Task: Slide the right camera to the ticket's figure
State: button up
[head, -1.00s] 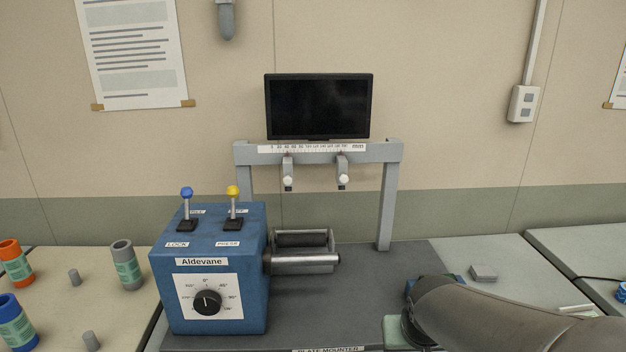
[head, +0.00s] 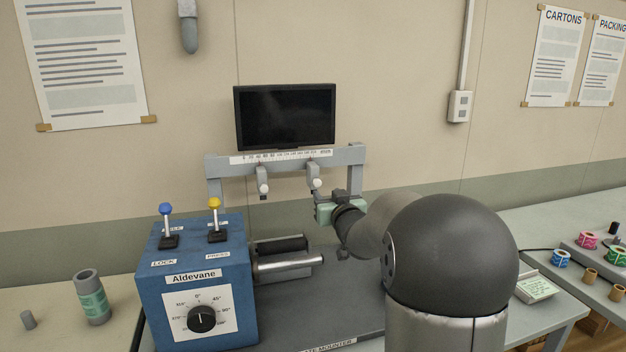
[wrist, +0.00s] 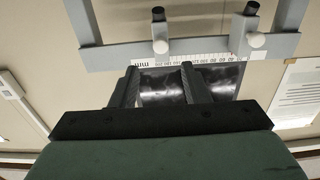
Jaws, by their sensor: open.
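The right camera (head: 314,176) is a small grey bracket with a white round knob, hanging from the grey crossbar (head: 345,155) that bears a millimetre scale (head: 280,157). The left camera (head: 262,182) hangs on the same bar. In the wrist view, which looks inverted, the right camera (wrist: 160,38) is the left one of the pair, and the left camera (wrist: 253,38) is to its right. My gripper (head: 328,205) is just below and right of the right camera, apart from it. In the wrist view its two fingers (wrist: 160,88) are open and empty. The scale figures are too small to read surely.
A dark monitor (head: 285,116) stands above the crossbar. The blue Aldevane box (head: 196,290) with two levers and a dial is at left, beside a metal roller (head: 288,262). A small printed card (head: 535,287), unreadable, lies right of my arm.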

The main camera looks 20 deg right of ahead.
aim_at(318, 183)
jog(key=w, duration=0.4)
jog(key=w+d+p, duration=0.1)
jog(key=w, duration=0.2)
jog(key=w+p, duration=0.1)
jog(key=w, duration=0.3)
jog(key=shift+w+d, duration=0.2)
jog(key=shift+w, duration=0.1)
